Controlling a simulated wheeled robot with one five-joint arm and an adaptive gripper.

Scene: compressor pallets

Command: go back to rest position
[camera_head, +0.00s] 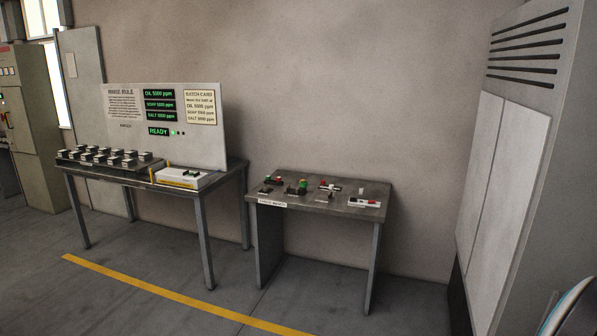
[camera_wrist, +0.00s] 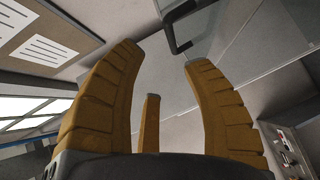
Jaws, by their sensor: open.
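My gripper (camera_wrist: 158,68) shows in the wrist view with its orange-brown ribbed fingers spread apart. It is open, and nothing sits between the fingers. A dark bracket-like handle (camera_wrist: 180,46) on a pale grey panel appears beyond the fingertips, apart from them as far as I can tell. My gripper does not show in the head view.
A table (camera_head: 201,235) at left carries a sign board (camera_head: 215,140), several small blocks (camera_head: 104,154) and a white device (camera_head: 185,177). A smaller table (camera_head: 340,208) holds several small parts. A tall vented cabinet (camera_head: 508,150) stands right. The floor (camera_head: 130,300) in front is clear.

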